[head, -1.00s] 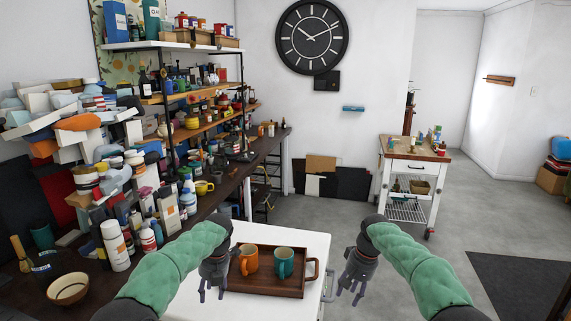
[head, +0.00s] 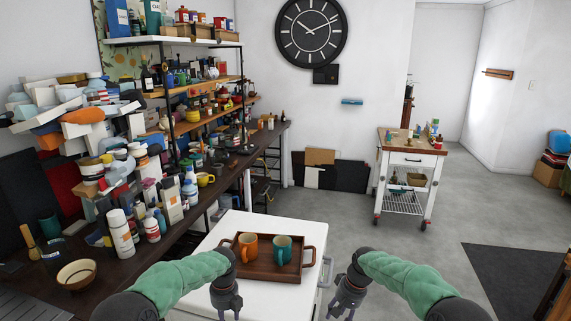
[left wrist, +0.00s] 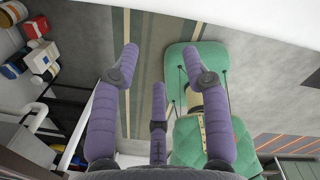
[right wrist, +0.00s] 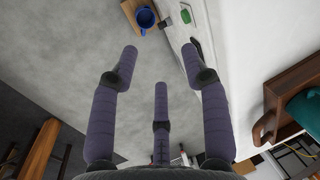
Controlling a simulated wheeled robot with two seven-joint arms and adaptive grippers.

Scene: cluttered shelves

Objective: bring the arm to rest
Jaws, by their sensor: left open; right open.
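My left gripper (head: 226,304) is open and empty beside the left front of the white cabinet top (head: 201,269). In the left wrist view its spread purple fingers (left wrist: 125,65) hold nothing. My right gripper (head: 342,306) is open and empty, to the right of the cabinet and apart from it. In the right wrist view its fingers (right wrist: 160,70) are spread over grey floor. Both arms have green sleeves and come in from the lower corners.
A brown tray (head: 264,270) with an orange mug (head: 248,247) and a teal mug (head: 282,249) stands on the cabinet. A cluttered workbench (head: 215,190) runs along the left. A white trolley (head: 411,163) stands at the back right. Floor between is clear.

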